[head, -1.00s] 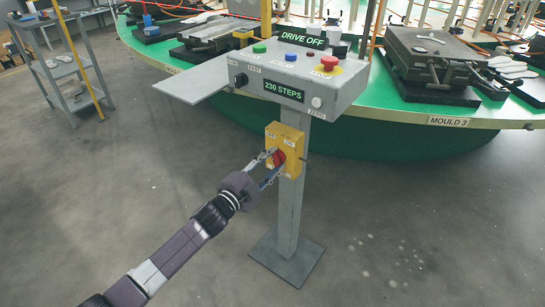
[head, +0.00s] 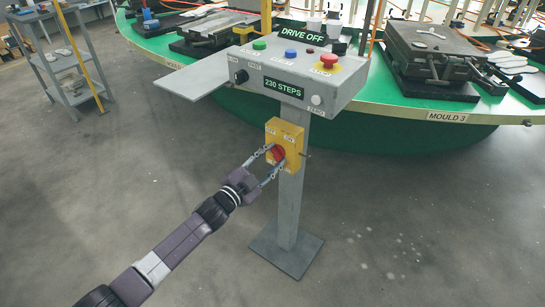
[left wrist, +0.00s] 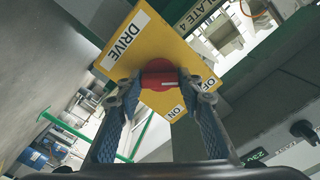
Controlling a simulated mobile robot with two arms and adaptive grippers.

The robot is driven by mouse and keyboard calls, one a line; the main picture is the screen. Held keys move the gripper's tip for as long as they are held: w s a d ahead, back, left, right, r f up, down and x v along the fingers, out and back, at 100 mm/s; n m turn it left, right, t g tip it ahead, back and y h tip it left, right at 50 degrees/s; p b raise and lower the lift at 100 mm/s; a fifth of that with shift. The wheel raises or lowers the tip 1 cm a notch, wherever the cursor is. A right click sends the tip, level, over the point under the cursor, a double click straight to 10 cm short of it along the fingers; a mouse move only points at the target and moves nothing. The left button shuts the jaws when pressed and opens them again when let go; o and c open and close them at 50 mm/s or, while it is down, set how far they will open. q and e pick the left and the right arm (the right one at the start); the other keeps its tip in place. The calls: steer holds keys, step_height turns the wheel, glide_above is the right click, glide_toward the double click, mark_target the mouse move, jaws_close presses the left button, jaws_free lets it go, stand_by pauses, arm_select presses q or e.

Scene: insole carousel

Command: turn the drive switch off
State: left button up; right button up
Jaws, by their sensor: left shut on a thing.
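A yellow switch box (head: 293,151) is fixed to the grey post below the control panel. Its red rotary knob (head: 278,153) faces my left gripper (head: 270,160). In the left wrist view, the two blue fingers of the left gripper (left wrist: 158,92) are shut on the red knob (left wrist: 158,76), one on each side. The yellow box (left wrist: 150,40) carries DRIVE, OFF and ON labels there. The knob's white mark points to the right in that view, roughly towards the OFF label. The fingers partly cover the knob in the head view. My right gripper is not in view.
The grey control panel (head: 310,82) above has several buttons; its signs (head: 303,36) read DRIVE OFF and 230 STEPS. The green carousel table (head: 400,110) with moulds stands behind. A grey shelf cart (head: 62,65) is at the far left. The floor around the post is clear.

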arm_select(q)
steer(key=shift+f, duration=0.1)
steer(key=o, duration=1.2)
steer(key=shift+c, duration=0.2)
steer(key=v, duration=1.2)
